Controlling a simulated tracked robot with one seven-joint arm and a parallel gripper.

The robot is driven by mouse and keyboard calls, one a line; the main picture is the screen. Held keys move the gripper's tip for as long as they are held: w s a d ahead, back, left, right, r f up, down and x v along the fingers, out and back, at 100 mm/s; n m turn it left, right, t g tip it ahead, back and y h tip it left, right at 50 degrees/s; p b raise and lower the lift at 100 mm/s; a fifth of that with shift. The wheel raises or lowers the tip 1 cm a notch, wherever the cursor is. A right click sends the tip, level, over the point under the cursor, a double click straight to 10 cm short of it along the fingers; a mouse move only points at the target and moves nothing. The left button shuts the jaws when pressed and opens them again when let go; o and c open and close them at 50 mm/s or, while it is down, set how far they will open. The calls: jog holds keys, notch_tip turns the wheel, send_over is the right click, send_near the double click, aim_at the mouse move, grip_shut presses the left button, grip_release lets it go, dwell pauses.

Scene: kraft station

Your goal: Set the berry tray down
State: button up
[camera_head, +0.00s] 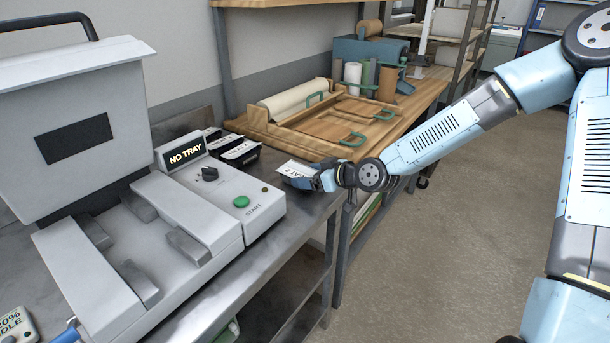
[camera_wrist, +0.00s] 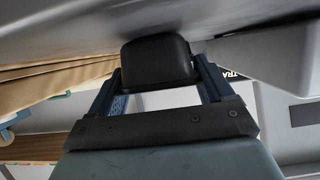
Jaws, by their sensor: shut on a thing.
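My gripper (camera_head: 308,182) is at the bench's front right edge, right of the sealing machine. In the wrist view its two blue fingers (camera_wrist: 158,75) are shut on a small black tray (camera_wrist: 158,58). The tray's pale lettered top (camera_head: 291,168) shows just beyond the fingers in the head view. Its lettering is too small to read surely, so I cannot tell that it is the berry tray. My fingers hide its near side. The grey metal bench (camera_head: 305,212) is close to the tray. I cannot tell whether they touch.
The white machine (camera_head: 190,195) stands left with its lid (camera_head: 70,110) up. Its display (camera_head: 185,154) reads "NO TRAY". Several black trays (camera_head: 240,153) with pale labels sit behind it. A wooden bench (camera_head: 405,112) holds a paper roll (camera_head: 293,100) and boards with green handles (camera_head: 352,138).

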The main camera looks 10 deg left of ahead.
jog(key=o, duration=1.1)
jog(key=shift+f, duration=0.1)
jog(key=shift+v, duration=6.05)
jog(key=shift+a, duration=0.1)
